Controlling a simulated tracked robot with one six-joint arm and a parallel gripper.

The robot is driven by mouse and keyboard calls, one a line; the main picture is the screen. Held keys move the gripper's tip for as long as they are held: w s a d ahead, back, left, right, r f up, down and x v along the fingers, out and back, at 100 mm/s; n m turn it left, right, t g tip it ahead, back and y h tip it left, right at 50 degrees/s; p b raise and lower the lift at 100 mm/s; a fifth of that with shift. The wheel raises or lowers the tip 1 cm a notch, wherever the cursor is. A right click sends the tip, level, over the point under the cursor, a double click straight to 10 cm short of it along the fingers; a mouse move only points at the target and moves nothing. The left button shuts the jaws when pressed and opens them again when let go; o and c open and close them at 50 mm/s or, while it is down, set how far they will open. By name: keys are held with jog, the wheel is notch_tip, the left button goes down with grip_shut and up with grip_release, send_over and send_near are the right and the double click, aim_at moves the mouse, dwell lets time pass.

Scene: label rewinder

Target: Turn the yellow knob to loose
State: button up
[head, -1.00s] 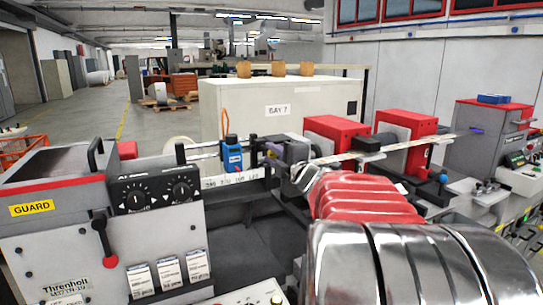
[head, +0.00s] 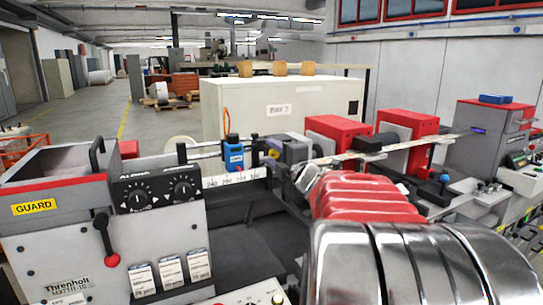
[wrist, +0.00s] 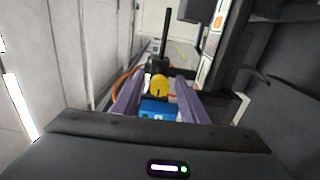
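The yellow knob (wrist: 159,86) shows in the middle of the wrist view, between the two purple-grey fingers of my gripper (wrist: 157,83). The fingers are apart, with a gap on each side of the knob, so my gripper is open. I cannot tell how far past the fingertips the knob sits. A blue block (wrist: 158,110) shows just below the knob. In the head view the knob is a small yellow patch (head: 273,153) at the left end of my gripper (head: 282,148), partly hidden. The knob's turn position is too small to read.
A blue device (head: 233,155) stands on the rail left of the knob. A grey guard housing with black dials (head: 157,192) is at front left. Red boxes (head: 338,133) stand behind my arm. A pale wall (wrist: 60,60) runs close along the left in the wrist view.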

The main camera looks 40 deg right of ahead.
jog(key=shift+s, duration=0.15)
jog(key=v, duration=1.3)
jog(key=shift+s, duration=0.25)
jog(key=shift+a, duration=0.15)
